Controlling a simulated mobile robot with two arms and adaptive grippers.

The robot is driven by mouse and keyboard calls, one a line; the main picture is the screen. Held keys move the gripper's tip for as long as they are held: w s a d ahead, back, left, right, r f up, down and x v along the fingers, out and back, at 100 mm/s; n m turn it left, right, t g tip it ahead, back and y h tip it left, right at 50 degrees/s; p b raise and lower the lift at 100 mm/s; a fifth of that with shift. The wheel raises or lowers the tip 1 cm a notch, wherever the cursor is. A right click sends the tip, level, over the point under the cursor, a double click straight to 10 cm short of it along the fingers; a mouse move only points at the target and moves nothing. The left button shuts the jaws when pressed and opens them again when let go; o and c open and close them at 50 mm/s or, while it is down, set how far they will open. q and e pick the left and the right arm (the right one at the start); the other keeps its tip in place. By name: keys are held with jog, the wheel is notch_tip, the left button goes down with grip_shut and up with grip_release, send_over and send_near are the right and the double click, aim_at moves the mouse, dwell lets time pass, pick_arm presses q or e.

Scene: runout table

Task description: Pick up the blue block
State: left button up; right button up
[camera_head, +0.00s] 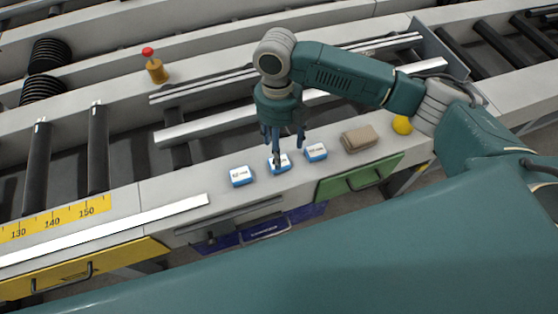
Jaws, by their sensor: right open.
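Three small blue blocks with white printed tops lie in a row on the grey table ledge: a left one (241,176), a middle one (284,168) and a right one (316,152). My right gripper (286,150) points down over the middle blue block, with its fingers apart. One finger covers part of that block's top in this view. I cannot tell whether the fingers touch it or are still above it. My left gripper is not in view.
To the right on the ledge are a brown block (359,138) and a yellow ball (402,125). A green drawer (358,179), a blue drawer (262,232) and a yellow drawer (90,270) sit below.

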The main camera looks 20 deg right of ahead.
jog(key=f, duration=0.1)
jog(key=f+p, duration=0.1)
jog(key=f, duration=0.3)
jog(key=shift+s+a, duration=0.25)
jog(key=shift+a, duration=0.1)
jog(key=shift+c, duration=0.5)
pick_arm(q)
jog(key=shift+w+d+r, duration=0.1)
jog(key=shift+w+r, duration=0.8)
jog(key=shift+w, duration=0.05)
pick_arm(e)
jog(key=c, duration=1.2)
